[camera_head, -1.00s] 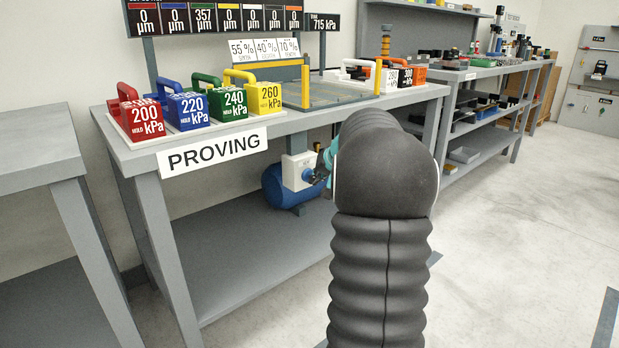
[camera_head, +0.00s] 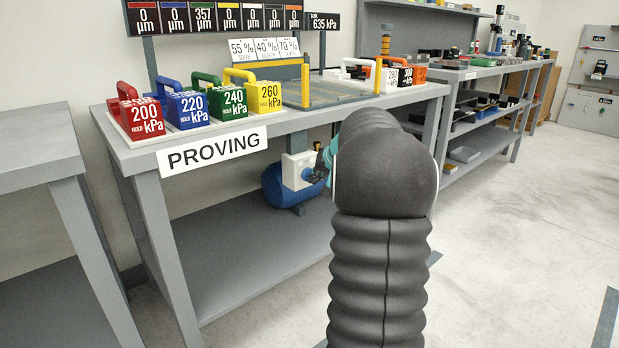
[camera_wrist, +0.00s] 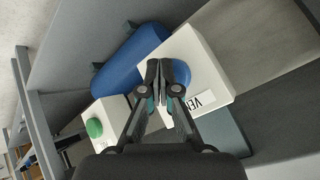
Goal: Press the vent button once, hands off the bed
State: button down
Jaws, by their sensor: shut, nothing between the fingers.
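The blue round vent button (camera_wrist: 181,73) sits on a white box (camera_wrist: 212,60) with a label partly hidden, reading "VE…". My gripper (camera_wrist: 163,68) is shut and empty, with its fingertips at the button and covering part of it; whether they touch I cannot tell. In the head view the white box (camera_head: 297,172) is under the proving bench, and my gripper (camera_head: 318,174) is at its right side, partly hidden by my arm. The flat bed (camera_head: 330,92) lies on the bench top, well above my gripper. The tank readout (camera_head: 324,24) shows 635 kPa.
A second white box with a green button (camera_wrist: 94,128) is beside the vent box. A blue tank (camera_wrist: 130,58) lies close by. Coloured weights (camera_head: 187,109) stand on the proving bench (camera_head: 150,158). Open floor (camera_head: 520,260) is at the right.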

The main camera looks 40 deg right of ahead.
jog(key=shift+s, duration=0.4)
jog(key=shift+s+b, duration=0.1)
jog(key=shift+b, duration=0.25)
jog(key=shift+s+d+b, duration=0.15)
jog(key=shift+s+b, duration=0.75)
jog(key=shift+s, duration=0.55)
jog(key=shift+s+d+b, duration=0.1)
jog(key=shift+s+b, duration=0.8)
jog(key=shift+s, duration=0.55)
dwell(0.6)
